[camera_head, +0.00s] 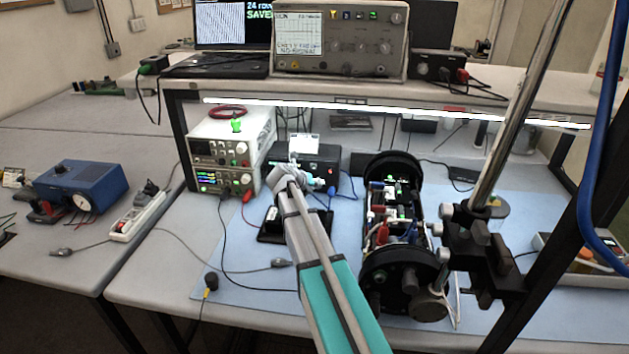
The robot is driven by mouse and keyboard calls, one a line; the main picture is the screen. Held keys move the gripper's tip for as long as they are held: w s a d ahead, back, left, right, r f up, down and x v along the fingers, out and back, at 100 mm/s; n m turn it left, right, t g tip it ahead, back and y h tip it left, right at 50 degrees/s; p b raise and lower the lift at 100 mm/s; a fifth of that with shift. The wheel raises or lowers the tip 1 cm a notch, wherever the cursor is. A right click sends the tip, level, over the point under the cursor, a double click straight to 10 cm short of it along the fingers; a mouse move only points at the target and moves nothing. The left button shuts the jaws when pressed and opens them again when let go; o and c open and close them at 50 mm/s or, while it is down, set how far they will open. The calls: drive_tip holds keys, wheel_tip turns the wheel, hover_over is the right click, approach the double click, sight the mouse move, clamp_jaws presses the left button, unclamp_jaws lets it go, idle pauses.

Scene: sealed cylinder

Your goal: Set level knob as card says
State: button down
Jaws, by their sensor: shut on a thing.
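A black box (326,157) stands on the blue mat below the shelf, with a small white card (304,144) upright at its top. The writing on the card is too small to read. My gripper (317,182) is at the front face of the black box, reached from below by my arm. It is shut on the level knob, which my fingers and wrist hide. The knob's pointer and scale cannot be seen.
Left of the box stands a white power supply (229,150) with lit displays. Right is an opened black cylinder (392,263) with exposed electronics, and a metal clamp stand (470,245). Cables cross the blue mat (240,293). An oscilloscope (340,40) sits on the shelf.

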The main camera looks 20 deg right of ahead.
drive_tip(key=y+p, duration=0.1)
drive_tip(key=m+t+y, duration=0.1)
drive_tip(key=shift+s+d+r+m+y+p, duration=0.15)
drive_tip(key=shift+s+m+y+p, duration=0.1)
drive_tip(key=shift+m+y+p, duration=0.1)
drive_tip(key=shift+m+t+y+p, duration=0.3)
drive_tip(key=shift+m+t+y, duration=0.2)
drive_tip(key=shift+y, duration=0.25)
drive_tip(key=shift+c, duration=2.2)
unclamp_jaws()
drive_tip(key=shift+w, duration=0.15)
